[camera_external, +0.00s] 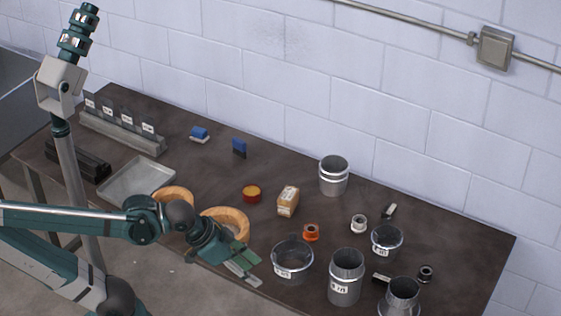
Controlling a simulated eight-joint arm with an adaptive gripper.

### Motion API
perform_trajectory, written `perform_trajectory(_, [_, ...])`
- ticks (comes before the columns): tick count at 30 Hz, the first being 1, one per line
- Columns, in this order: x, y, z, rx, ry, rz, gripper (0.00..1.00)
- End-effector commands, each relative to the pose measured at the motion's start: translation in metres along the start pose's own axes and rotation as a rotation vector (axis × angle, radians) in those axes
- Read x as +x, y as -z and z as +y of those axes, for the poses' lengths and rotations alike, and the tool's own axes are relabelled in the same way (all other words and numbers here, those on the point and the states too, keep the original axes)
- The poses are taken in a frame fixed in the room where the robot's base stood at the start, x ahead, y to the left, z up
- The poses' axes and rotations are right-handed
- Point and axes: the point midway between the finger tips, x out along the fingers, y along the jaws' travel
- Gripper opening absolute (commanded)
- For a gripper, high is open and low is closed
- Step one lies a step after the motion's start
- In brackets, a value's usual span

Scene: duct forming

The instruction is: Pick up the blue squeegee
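Two small blue items stand toward the back of the dark table, left of the middle. One is an upright blue piece with a dark lower edge (239,146), which looks like the blue squeegee. The other is a blue block on a whitish base (200,132), a little to its left; at this size I cannot be certain which is the squeegee. My gripper (248,269) is at the table's front edge, well in front of both. Its two flat fingers look apart, with nothing seen between them.
Wooden rings (228,213) lie partly behind my arm. A metal tray (137,180) and a grey rack with labels (122,132) are at left. An amber jar (252,194), a cardboard box (288,201) and several metal and clear containers (333,176) fill the middle and right.

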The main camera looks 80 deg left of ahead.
Motion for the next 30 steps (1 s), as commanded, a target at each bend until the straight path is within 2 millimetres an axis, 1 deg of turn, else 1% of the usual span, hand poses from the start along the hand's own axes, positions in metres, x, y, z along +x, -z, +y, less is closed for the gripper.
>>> perform_trajectory(11, [0.000, 0.000, 0.000, 0.000, 0.000, 0.000, 0.40])
perform_trajectory(13, [0.000, 0.000, 0.000, 0.000, 0.000, 0.000, 0.31])
perform_trajectory(24, [0.000, 0.001, -0.001, -0.003, 0.001, -0.001, 0.30])
perform_trajectory(28, [-0.002, 0.007, -0.005, -0.021, 0.007, -0.006, 0.30])
perform_trajectory(30, [-0.003, 0.013, -0.008, -0.038, 0.012, -0.011, 0.30])
